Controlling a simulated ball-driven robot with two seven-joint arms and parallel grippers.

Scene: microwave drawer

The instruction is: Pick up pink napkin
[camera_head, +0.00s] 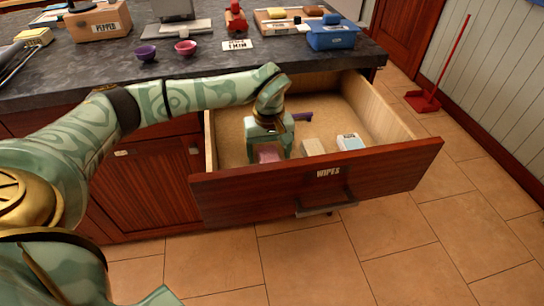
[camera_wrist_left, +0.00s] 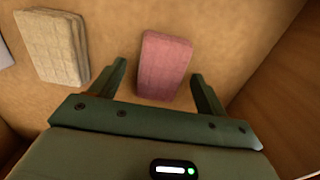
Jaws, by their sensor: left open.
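The pink napkin (camera_wrist_left: 164,66) lies folded on the floor of the open drawer. In the head view it shows just below my left gripper, partly hidden by it (camera_head: 268,155). My left gripper (camera_wrist_left: 160,78) is open and inside the drawer, pointing down. In the wrist view its two fingers stand on either side of the napkin's near end, with gaps on both sides. Whether the fingers are at the napkin's height I cannot tell. My right gripper is not in view.
A beige folded napkin (camera_head: 313,146) and a white-and-blue item (camera_head: 350,142) lie to the right in the drawer (camera_head: 386,118). The drawer front (camera_head: 328,180) reads "WIPES". A dark purple item (camera_head: 302,116) lies behind the gripper. The countertop (camera_head: 120,62) above holds bowls and boxes.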

